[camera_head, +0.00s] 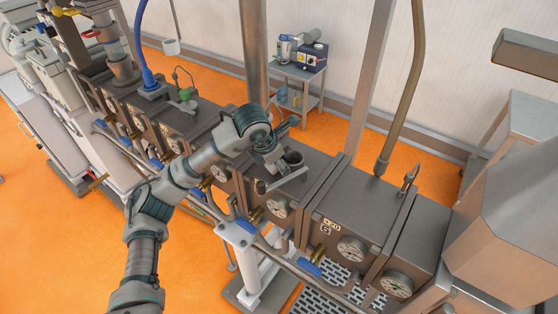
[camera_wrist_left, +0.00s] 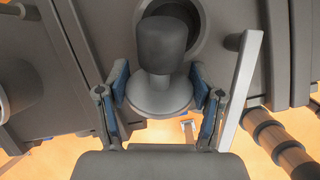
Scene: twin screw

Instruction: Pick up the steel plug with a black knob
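The steel plug with a black knob shows in the left wrist view, its dark rounded knob (camera_wrist_left: 163,45) up and its wide grey flange (camera_wrist_left: 160,97) below. My left gripper (camera_wrist_left: 160,88) has its two blue-padded fingers on either side of the flange, apparently touching both edges. A dark round opening (camera_wrist_left: 192,18) lies behind the knob; the plug is offset from it. In the head view my left gripper (camera_head: 272,165) is over the middle steel block, beside the open port (camera_head: 293,159); the plug is hard to make out there. My right gripper is not in view.
A flat metal bar (camera_wrist_left: 240,90) stands close to the right finger. The row of steel barrel blocks (camera_head: 340,215) has gauges and blue-handled valves along its front. A tall pole (camera_head: 255,55) and a hose (camera_head: 402,90) rise nearby. A small cart (camera_head: 298,75) stands behind.

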